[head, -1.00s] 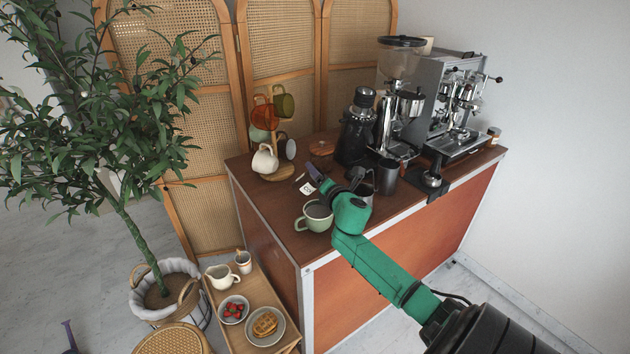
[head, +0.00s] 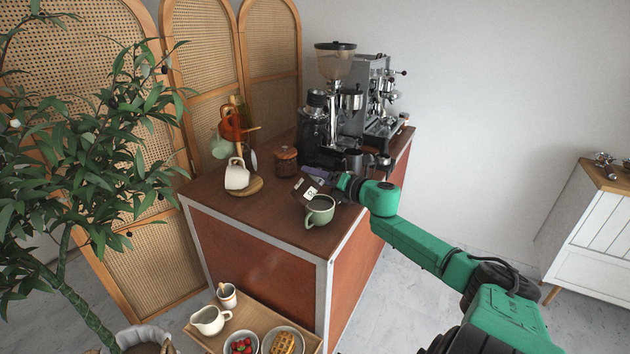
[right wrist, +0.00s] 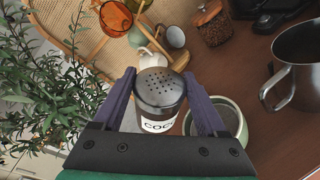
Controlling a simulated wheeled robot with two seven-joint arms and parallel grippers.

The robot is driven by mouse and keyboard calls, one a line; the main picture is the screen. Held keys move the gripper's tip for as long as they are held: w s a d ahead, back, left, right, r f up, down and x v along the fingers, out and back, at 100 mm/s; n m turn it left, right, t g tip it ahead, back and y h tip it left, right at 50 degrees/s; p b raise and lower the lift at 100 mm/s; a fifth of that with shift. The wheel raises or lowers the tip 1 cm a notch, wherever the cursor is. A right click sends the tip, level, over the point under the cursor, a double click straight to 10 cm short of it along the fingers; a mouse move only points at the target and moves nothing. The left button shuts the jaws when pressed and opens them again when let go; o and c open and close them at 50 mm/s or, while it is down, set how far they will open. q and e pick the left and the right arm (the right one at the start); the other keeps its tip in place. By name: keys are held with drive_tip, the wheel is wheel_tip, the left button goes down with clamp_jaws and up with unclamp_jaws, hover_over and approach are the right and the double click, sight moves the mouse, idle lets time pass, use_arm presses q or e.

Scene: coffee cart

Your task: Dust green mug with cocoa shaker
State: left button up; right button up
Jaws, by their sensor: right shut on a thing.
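My right gripper (head: 318,182) is shut on the cocoa shaker (head: 309,192), a small dark container with a white label. In the right wrist view the shaker (right wrist: 160,95) sits between the two purple fingers (right wrist: 160,100), its perforated metal lid and part of its lettering showing. The green mug (head: 320,211) stands upright on the cart top near the front edge, just below the shaker in the head view. In the right wrist view the green mug (right wrist: 238,122) is partly hidden behind the right finger. My left gripper is not in view.
A metal pitcher (right wrist: 300,68) stands right of the mug. A mug tree with a white mug (head: 237,174) and a wooden-lidded jar (head: 286,160) stand behind. The espresso machine (head: 380,100) and grinder (head: 333,70) fill the back right. A snack tray (head: 200,338) sits low at front.

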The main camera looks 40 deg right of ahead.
drive_tip(key=shift+r, duration=0.15)
drive_tip(key=r+n+p, duration=0.1)
drive_tip(key=r+p, duration=0.1)
drive_tip(key=p, duration=0.1)
drive_tip(key=shift+a+n+g, duration=0.1)
drive_tip(key=shift+n+g, duration=0.2)
drive_tip(key=shift+n, duration=0.1)
drive_tip(key=a+r+n+p, duration=0.1)
drive_tip(key=a+r+n+h+p, duration=0.1)
drive_tip(key=p, duration=0.1)
drive_tip(key=a+r+n+g+p, duration=0.1)
drive_tip(key=r+p, duration=0.1)
drive_tip(key=shift+w+a+n+h, duration=0.3)
drive_tip(key=shift+w+n+h, duration=0.05)
drive_tip(key=shift+n+h, duration=0.05)
drive_tip(key=shift+w+a+r+n, duration=0.1)
drive_tip(key=shift+a+r+n, duration=0.05)
drive_tip(key=shift+a+n, duration=0.15)
drive_tip(key=shift+a+n+b, duration=0.1)
drive_tip(key=shift+n+b, duration=0.2)
drive_tip(key=shift+b, duration=0.1)
drive_tip(key=shift+a+r+g+h, duration=0.2)
drive_tip(key=shift+g+h, duration=0.1)
drive_tip(key=shift+w+a+r+n+b, duration=0.1)
drive_tip(key=shift+a+r+n+b, duration=0.1)
drive_tip(key=shift+r+n+b, duration=0.1)
